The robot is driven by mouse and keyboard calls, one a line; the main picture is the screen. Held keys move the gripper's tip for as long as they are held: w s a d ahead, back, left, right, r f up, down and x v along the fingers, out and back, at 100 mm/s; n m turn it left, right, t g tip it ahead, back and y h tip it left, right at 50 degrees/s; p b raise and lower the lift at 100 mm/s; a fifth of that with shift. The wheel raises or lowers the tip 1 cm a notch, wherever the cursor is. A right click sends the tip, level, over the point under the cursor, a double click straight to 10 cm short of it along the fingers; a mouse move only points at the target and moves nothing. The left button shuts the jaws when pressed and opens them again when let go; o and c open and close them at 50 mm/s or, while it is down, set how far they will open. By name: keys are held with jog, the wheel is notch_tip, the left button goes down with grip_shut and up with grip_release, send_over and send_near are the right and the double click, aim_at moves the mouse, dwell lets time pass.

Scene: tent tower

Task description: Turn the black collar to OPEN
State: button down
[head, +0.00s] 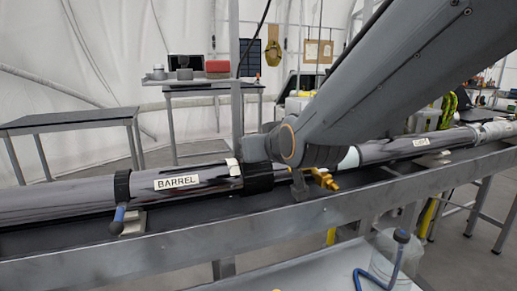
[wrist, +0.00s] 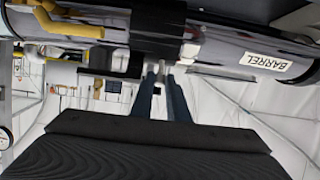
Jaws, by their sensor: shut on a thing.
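The black collar (head: 258,180) sits around the long glossy tube, just right of the white BARREL label (head: 177,182). It also shows at the top of the wrist view (wrist: 158,25), where the picture is upside down. My gripper (wrist: 159,72) is shut on a small pale peg at the collar's edge, with its two dark blue fingers either side of it. A white tab (wrist: 190,48) sits beside the collar. In the head view my arm comes from the upper right and hides the fingertips. No OPEN marking can be read.
A brass valve (head: 325,180) sticks out right of the collar. Another black band (head: 122,188) with a blue-tipped lever is at left. The tube lies along a grey metal rail (head: 330,217). A clear container (head: 392,258) with a blue hose stands in front.

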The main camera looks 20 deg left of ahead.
jog(key=shift+s+d+f, duration=0.25)
jog(key=shift+s+f, duration=0.05)
jog(key=shift+f, duration=0.25)
jog(key=shift+s+d+f, duration=0.25)
jog(key=shift+f, duration=0.3)
jog(key=c, duration=2)
grip_release()
jog(key=shift+r, duration=0.15)
jog(key=v, duration=0.7)
jog(key=shift+s+d+r, duration=0.2)
jog(key=shift+s, duration=0.05)
